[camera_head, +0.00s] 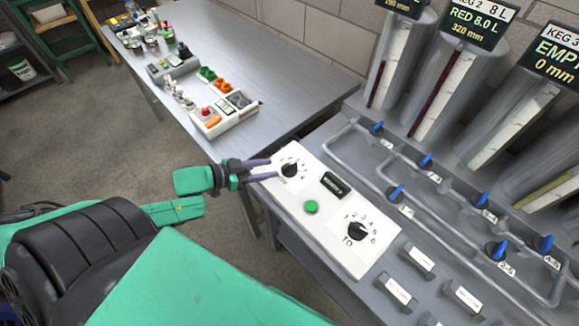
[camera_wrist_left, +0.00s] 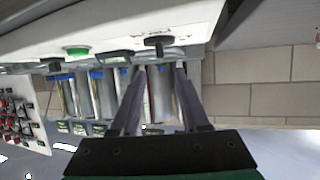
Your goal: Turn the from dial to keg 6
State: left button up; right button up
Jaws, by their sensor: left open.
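A white control panel (camera_head: 328,222) carries two black dials. The upper dial (camera_head: 289,170) has its label too small or covered to read; the lower dial (camera_head: 356,232) is marked TO, with numbers around it. I cannot make out which number either dial points at. My left gripper (camera_head: 274,168) is open, its two purple-grey fingers reaching over the panel's left edge towards the upper dial. In the left wrist view the upper dial (camera_wrist_left: 158,42) stands just beyond and between the open fingertips (camera_wrist_left: 159,70), with no clear contact. My right gripper is not in view.
A green button (camera_head: 311,207) and a small dark display (camera_head: 335,184) sit between the dials. Pipes with blue-handled valves (camera_head: 425,160) and several grey kegs with level signs (camera_head: 478,22) stand at right. A bench (camera_head: 290,75) with small devices lies behind.

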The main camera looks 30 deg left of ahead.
aim_at(289, 165)
pick_arm(q)
jog(key=b+x, duration=0.1)
jog(key=x, duration=0.7)
jog(key=shift+w+f, duration=0.15)
grip_shut()
